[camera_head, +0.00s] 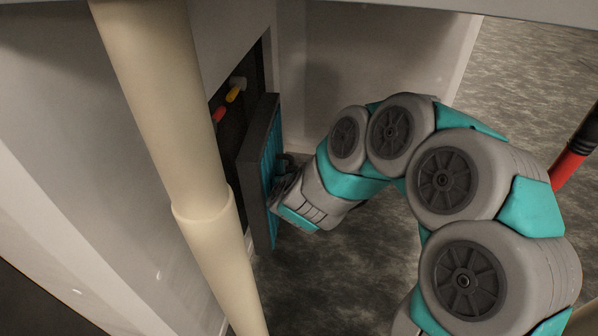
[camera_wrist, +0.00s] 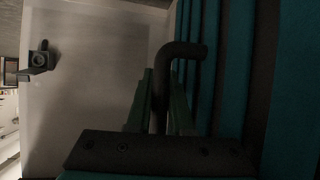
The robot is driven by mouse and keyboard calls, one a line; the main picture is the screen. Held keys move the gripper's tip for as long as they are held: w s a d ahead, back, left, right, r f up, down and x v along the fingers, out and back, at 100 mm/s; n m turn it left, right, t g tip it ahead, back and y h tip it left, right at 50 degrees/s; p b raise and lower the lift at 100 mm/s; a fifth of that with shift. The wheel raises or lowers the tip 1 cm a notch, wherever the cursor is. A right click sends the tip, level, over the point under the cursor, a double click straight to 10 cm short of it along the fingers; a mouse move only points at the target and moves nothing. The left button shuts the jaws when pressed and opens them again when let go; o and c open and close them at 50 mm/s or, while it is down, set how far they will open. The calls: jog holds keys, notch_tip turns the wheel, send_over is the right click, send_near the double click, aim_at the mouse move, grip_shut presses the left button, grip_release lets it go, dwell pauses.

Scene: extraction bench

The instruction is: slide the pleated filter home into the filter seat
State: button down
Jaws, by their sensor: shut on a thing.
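The pleated filter (camera_head: 258,165) is a flat panel with a dark frame and teal pleats. In the head view it stands upright, close in front of the dark opening of the filter seat (camera_head: 243,108). The filter hides much of that opening. My gripper (camera_head: 284,180) is on the pleated side. In the wrist view the teal pleats (camera_wrist: 290,100) fill the right side. My gripper's fingers (camera_wrist: 158,108) are shut on the filter's dark bent handle (camera_wrist: 187,50). I cannot tell how far the filter's far edge is inside the seat.
A thick beige pipe (camera_head: 165,110) runs down in front of the opening, on the left. Red and yellow parts (camera_head: 233,93) show at the opening. A pale wall (camera_head: 370,60) stands behind. A dark latch-like part (camera_wrist: 38,60) shows in the wrist view. A red pole (camera_head: 568,168) is at right.

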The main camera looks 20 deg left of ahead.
jog(key=s+a+p, duration=0.1)
jog(key=a+p, duration=0.4)
jog(key=a, duration=0.9)
jog(key=shift+s+a+p, duration=0.15)
jog(key=shift+s+p, duration=0.1)
jog(key=shift+p, duration=0.05)
dwell(1.0)
jog(key=shift+f+b, duration=0.55)
jog(key=shift+f, duration=0.65)
dwell(0.9)
jog(key=c, duration=0.7)
grip_release()
jog(key=shift+c, duration=0.2)
jog(key=shift+s, duration=0.1)
